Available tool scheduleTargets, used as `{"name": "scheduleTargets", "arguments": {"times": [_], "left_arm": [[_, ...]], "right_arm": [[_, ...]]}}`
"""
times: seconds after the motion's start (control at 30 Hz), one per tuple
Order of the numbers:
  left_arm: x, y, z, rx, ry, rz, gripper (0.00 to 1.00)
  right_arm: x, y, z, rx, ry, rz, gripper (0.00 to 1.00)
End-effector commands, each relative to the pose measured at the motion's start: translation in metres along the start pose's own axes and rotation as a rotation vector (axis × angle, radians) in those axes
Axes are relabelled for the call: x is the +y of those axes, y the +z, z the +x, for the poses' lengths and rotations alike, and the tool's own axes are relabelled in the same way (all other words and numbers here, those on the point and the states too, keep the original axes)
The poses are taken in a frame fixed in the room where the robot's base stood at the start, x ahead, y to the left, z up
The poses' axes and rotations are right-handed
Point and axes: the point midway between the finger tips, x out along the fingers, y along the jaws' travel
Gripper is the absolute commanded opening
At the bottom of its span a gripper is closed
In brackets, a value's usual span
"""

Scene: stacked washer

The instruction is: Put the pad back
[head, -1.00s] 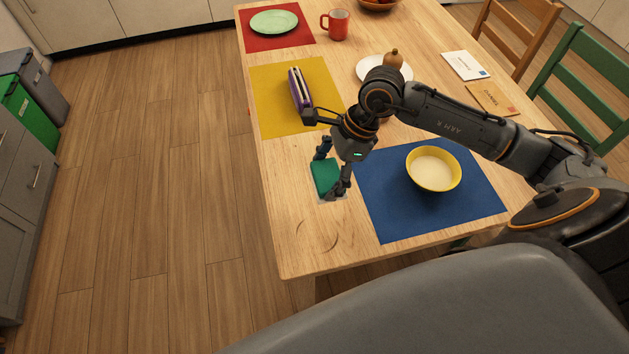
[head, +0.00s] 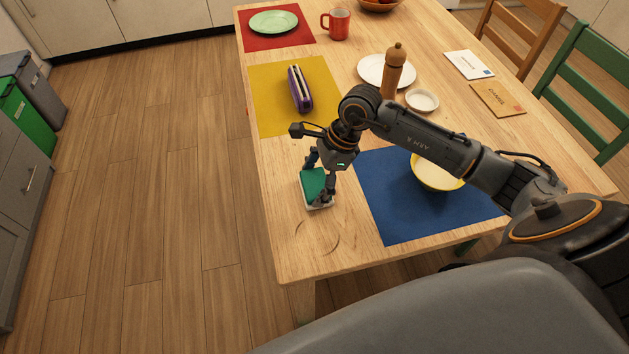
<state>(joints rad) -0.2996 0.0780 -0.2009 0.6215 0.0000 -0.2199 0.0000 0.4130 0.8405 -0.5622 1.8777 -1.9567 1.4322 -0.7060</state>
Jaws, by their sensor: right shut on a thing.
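The pad (head: 312,183) is a teal block near the table's left edge, left of the blue mat. A white rim or base (head: 318,207) shows under its near edge; I cannot tell whether it is part of the pad or a separate holder. My right gripper (head: 320,180) reaches down over the pad and is shut on it, one finger at its far side and one at its near right. The fingers partly hide the pad. I cannot tell whether it touches the table. My left gripper is not in view.
On the blue mat (head: 390,215) stands a yellow bowl (head: 435,175), partly behind my right arm. Curved dark marks show on the bare near-left table corner (head: 290,250).

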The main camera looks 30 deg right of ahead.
Motion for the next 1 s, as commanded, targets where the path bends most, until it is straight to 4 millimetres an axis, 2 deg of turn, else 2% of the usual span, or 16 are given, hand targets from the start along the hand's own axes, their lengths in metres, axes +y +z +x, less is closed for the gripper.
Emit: {"name": "scheduleTargets", "arguments": {"times": [0.07,0.1,0.17,0.53,0.67,0.77,1.0], "left_arm": [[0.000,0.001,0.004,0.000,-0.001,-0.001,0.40],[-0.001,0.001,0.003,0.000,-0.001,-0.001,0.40],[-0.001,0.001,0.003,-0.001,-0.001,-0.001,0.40],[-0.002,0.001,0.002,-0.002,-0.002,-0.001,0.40],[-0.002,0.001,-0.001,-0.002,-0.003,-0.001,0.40],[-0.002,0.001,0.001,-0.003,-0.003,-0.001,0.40],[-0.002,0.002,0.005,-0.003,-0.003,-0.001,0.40]], "right_arm": [[0.000,-0.002,0.004,0.000,0.000,0.000,0.42],[0.000,-0.001,0.002,0.000,0.000,0.000,0.88],[0.000,-0.001,0.002,0.000,0.000,0.000,1.00],[0.000,-0.001,0.002,0.000,0.000,0.000,1.00],[-0.001,0.000,-0.005,0.000,-0.002,0.000,1.00],[-0.001,-0.001,-0.020,0.001,-0.004,0.000,1.00],[-0.001,-0.001,-0.073,0.002,-0.005,-0.001,1.00]]}}
